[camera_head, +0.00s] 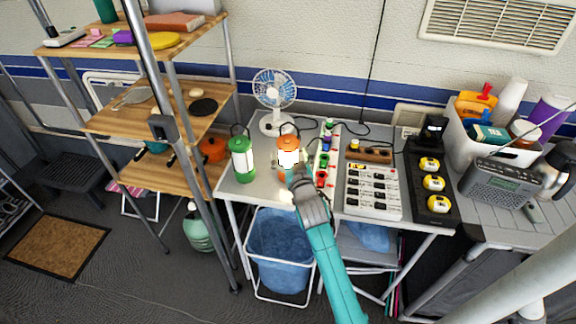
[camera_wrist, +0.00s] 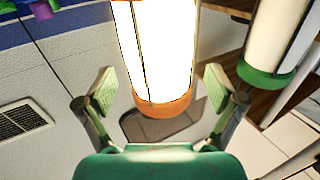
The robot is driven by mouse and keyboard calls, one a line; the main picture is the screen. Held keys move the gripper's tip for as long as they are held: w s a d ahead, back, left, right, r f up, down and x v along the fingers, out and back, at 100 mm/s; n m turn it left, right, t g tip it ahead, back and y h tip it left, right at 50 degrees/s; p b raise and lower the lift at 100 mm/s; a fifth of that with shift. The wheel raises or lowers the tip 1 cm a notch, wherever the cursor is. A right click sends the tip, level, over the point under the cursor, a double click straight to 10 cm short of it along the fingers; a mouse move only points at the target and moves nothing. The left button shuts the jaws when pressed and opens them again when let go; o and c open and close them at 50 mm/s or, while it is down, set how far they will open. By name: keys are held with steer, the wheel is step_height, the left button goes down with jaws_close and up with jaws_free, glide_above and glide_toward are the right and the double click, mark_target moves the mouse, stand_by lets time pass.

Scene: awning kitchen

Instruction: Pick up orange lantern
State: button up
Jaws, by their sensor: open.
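The orange lantern (camera_head: 288,142) stands upright on the white table, its body glowing white. My gripper (camera_head: 298,178) is at its near side, and the arm hides part of the lantern's base. In the wrist view, the lantern's bright body and orange end (camera_wrist: 165,107) appear between the two spread fingers of my gripper (camera_wrist: 161,90). The fingers are open, with a visible gap on each side of the lantern. I cannot tell how deep between them it is. A green lantern (camera_head: 242,160) stands to its left and also shows in the wrist view (camera_wrist: 265,76).
A fan (camera_head: 274,92) stands behind the lantern. A narrow tray of coloured items (camera_head: 323,165) and a white panel (camera_head: 373,186) are to the right. A wooden shelf rack (camera_head: 160,116) with metal posts stands left. A blue-lined basket (camera_head: 281,250) is below the table.

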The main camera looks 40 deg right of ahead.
steer(key=shift+x, duration=1)
jaws_close()
steer(key=shift+r, duration=0.1)
step_height(320, 180, up, 10)
steer(key=shift+f, duration=0.1)
